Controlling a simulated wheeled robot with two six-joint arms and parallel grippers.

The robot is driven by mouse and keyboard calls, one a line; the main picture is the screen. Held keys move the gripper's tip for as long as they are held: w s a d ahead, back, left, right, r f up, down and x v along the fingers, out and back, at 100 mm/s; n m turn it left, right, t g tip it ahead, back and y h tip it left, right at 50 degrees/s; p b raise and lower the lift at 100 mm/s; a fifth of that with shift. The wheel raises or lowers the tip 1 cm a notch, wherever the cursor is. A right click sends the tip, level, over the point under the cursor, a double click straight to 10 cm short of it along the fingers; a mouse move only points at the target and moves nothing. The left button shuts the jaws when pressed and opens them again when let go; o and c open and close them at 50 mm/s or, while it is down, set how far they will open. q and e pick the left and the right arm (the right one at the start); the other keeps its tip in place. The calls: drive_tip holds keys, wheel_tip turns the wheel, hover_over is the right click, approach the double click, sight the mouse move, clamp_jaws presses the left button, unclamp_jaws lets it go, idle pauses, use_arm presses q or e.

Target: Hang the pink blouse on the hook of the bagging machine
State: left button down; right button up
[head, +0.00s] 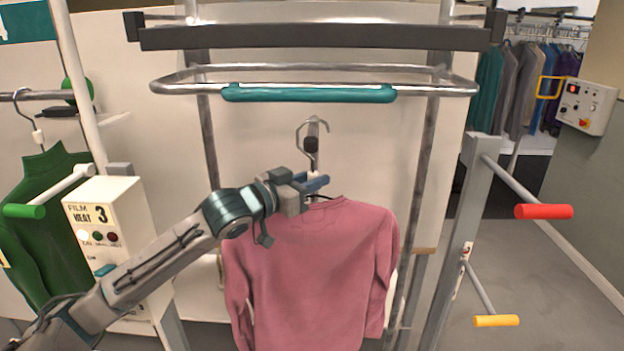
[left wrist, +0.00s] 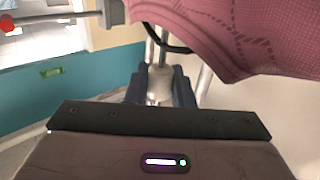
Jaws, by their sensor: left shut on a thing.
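The pink blouse (head: 315,265) hangs upright on a hanger in the middle of the head view, under the machine's bars. The hanger's metal hook (head: 300,132) rises above the collar, with a dark piece on its neck. A grey upright bracket (head: 315,128) shows right at the hook's top; I cannot tell whether the hook rests on it or is only in front of it. My left gripper (head: 317,184) is shut on the hanger's neck just above the collar. The left wrist view shows its fingers (left wrist: 160,88) around a pale neck piece, with the blouse (left wrist: 240,35) above. My right gripper is out of view.
A teal-gripped bar (head: 310,93) crosses above the hanger. A control box (head: 105,225) and a green garment (head: 45,215) stand left. A post with a red handle (head: 543,211) and a yellow handle (head: 496,321) stands right. More clothes (head: 525,85) hang at back right.

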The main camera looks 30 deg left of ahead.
use_arm(q)
drive_tip(key=c, duration=1.2)
unclamp_jaws()
drive_tip(key=shift+s, duration=0.1)
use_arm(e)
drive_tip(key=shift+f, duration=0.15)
